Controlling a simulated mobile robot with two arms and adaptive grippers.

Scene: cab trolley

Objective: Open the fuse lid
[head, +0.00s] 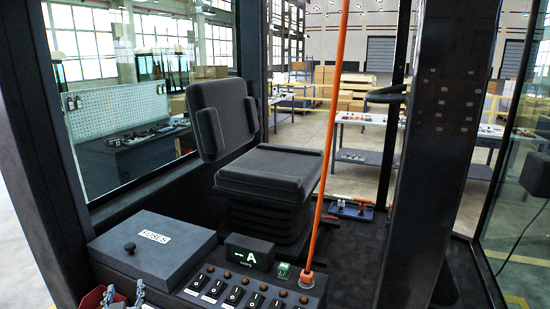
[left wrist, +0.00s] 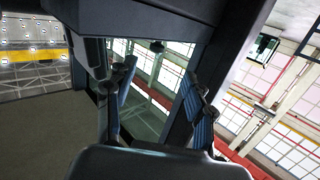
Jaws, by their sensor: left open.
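The fuse lid (head: 152,243) is a dark grey flat cover with a white label reading FUSES. It lies shut on its box at the lower left of the head view. A small dark round knob (head: 129,248) stands near its left front. My left gripper (head: 124,297) shows at the bottom edge of the head view, in front of the box and apart from the knob, partly cut off. In the left wrist view its two blue-padded fingers (left wrist: 158,85) are spread with nothing between them. The lid is not recognisable in that view. My right gripper is not in view.
Right of the box is a switch panel (head: 240,288) with a small display (head: 250,254). An orange pole (head: 328,140) rises beside it. The seat (head: 268,172) stands behind. Dark cab posts (head: 440,130) frame both sides.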

